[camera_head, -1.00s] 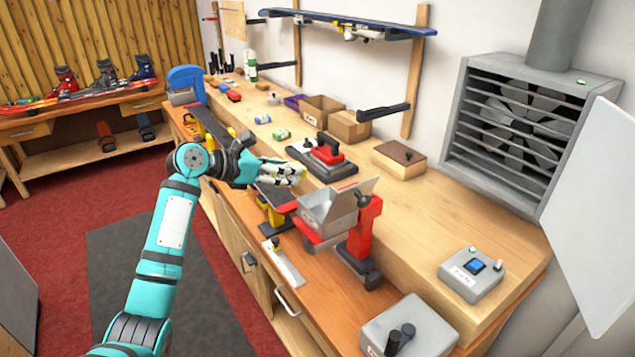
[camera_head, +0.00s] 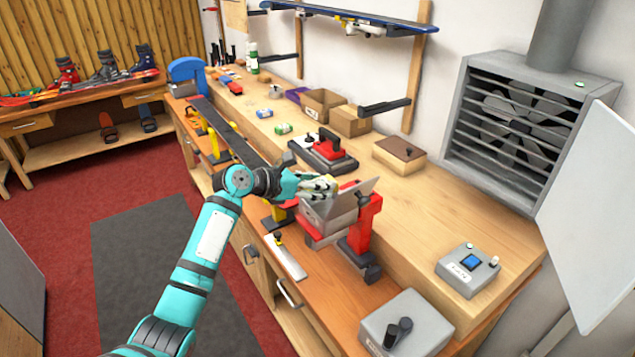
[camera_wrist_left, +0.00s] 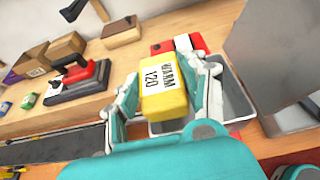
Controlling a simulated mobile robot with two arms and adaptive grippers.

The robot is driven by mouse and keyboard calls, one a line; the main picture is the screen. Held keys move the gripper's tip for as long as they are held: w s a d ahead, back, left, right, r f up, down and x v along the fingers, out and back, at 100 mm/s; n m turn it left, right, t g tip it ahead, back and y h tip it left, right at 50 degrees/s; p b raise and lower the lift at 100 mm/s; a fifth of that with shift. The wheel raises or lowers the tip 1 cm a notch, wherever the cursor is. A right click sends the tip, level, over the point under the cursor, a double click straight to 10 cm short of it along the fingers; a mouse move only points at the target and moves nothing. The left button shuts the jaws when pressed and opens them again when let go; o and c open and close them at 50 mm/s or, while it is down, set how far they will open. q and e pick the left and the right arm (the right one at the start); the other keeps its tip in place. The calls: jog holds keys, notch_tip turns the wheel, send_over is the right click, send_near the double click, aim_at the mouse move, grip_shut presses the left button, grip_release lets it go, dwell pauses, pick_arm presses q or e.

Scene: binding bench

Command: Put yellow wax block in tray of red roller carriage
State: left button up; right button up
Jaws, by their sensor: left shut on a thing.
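The yellow wax block (camera_wrist_left: 164,90), with a white label reading WARM 120, is held between the fingers of my left gripper (camera_wrist_left: 163,95) in the left wrist view. In the head view my left gripper (camera_head: 322,186) is shut on it at the grey tray (camera_head: 330,222) of the red roller carriage (camera_head: 364,228). The fingers mostly hide the block there. In the wrist view the grey tray (camera_wrist_left: 236,100) lies behind and below the block, which appears over its left part. I cannot tell whether they touch. My right gripper is not in view.
A grey flap (camera_head: 355,190) stands up beside the tray. A red-topped iron (camera_head: 325,148) and a wooden box (camera_head: 399,154) stand behind on the bench. A long dark ski (camera_head: 228,130) runs along the bench's front. A grey box (camera_head: 407,325) sits at the near end.

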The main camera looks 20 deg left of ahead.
pick_arm(q)
jog(key=shift+f, duration=0.1)
jog(key=shift+f+p, duration=0.35)
jog(key=shift+f, duration=0.1)
jog(key=o, duration=1.3)
jog(key=shift+r+b, duration=0.5)
jog(key=shift+b, duration=0.1)
jog(key=b+v, duration=0.1)
jog(key=v, duration=1.1)
jog(key=shift+b, duration=0.35)
